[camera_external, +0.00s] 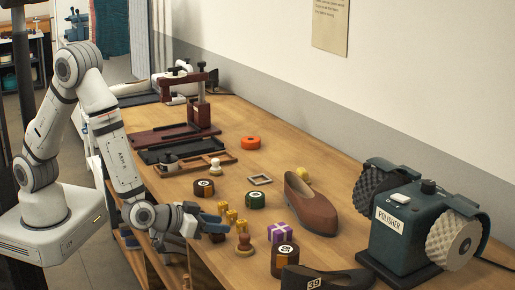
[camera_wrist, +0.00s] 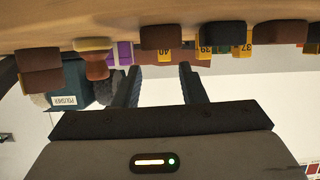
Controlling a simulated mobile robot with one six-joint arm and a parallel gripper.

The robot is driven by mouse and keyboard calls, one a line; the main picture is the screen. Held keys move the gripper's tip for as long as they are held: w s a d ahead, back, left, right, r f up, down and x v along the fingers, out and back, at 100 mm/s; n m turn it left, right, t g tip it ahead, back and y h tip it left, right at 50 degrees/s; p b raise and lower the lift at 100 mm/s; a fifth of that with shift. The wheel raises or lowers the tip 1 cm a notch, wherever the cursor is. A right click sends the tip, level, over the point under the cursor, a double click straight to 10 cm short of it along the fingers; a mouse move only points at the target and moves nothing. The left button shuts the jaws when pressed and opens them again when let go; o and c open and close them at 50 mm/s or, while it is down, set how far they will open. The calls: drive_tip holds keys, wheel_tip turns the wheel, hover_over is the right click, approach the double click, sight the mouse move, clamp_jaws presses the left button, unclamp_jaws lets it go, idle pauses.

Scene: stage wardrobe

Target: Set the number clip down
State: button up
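My gripper (camera_external: 212,224) has blue-grey fingers and reaches low over the near-left edge of the bench. In the wrist view my gripper (camera_wrist: 160,66) has its two dark fingers apart, with no thing clearly held between them. Several yellow number clips stand by the fingers, one of them a yellow clip (camera_external: 242,226) just to the right. The wrist view is upside down; there a brown block with a yellow tag (camera_wrist: 164,56) lies straight beyond the fingertips. A brown block (camera_external: 217,238) sits under the fingers.
A wooden stamp (camera_external: 244,245), a purple box (camera_external: 280,231) and a brown round block (camera_external: 285,260) stand close right of my gripper. A brown shoe (camera_external: 311,206) and the polisher (camera_external: 405,230) are further right.

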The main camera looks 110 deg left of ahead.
drive_tip(key=d+r+m+h, duration=0.2)
drive_tip(key=d+r+h, duration=0.3)
drive_tip(key=r, duration=0.1)
drive_tip(key=s+d+r+m+g+h, duration=0.1)
drive_tip(key=s+d+r+m+h, duration=0.1)
drive_tip(key=s, duration=0.5)
drive_tip(key=s+d+r+m+g+h, duration=0.1)
drive_tip(key=s+r+m+g+h, duration=0.1)
drive_tip(key=s, duration=0.6)
wheel_tip(320, 180, up, 4)
drive_tip(key=shift+s+d+f+m+h, duration=0.15)
drive_tip(key=shift+d+f+m+h, duration=0.2)
drive_tip(key=shift+m+h, duration=0.5)
drive_tip(key=shift+o, duration=1.2)
drive_tip(key=s+a+r+m+g+y, duration=0.1)
drive_tip(key=s+a+g, duration=0.3)
drive_tip(key=s, duration=1)
drive_tip(key=shift+a+r, duration=0.15)
drive_tip(key=shift+r, duration=0.1)
drive_tip(key=shift+w, duration=0.1)
